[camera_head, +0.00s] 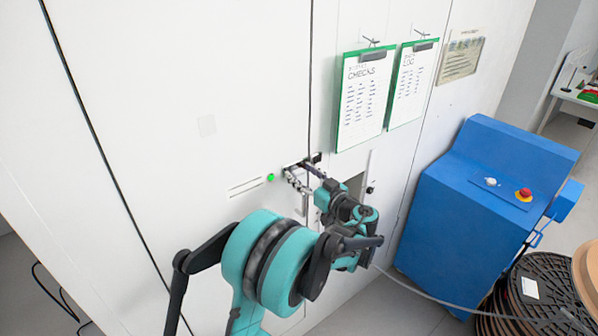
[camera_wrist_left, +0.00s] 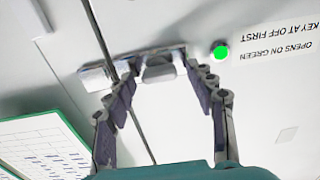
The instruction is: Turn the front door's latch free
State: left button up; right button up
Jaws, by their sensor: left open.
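The front door (camera_head: 200,90) is a large white panel, with a dark vertical gap at its right edge. The latch (camera_wrist_left: 158,70) is a small grey metal piece at that gap, beside a lit green lamp (camera_wrist_left: 220,52), which also shows in the head view (camera_head: 270,178). My left gripper (camera_head: 301,171) is at the latch with its fingers apart. In the wrist view the fingers (camera_wrist_left: 158,75) stand one on each side of the latch; whether they touch it I cannot tell. The fingers partly hide the latch in the head view. My right gripper is not in view.
Two green-edged clipboards (camera_head: 365,97) hang right of the gap. A small black knob (camera_head: 370,190) sits below them. A blue console (camera_head: 470,215) and a black reel (camera_head: 525,300) stand at right.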

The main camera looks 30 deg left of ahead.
pick_arm(q)
jog(key=shift+x, duration=0.8)
jog(key=c, duration=1.2)
jog(key=shift+o, duration=0.2)
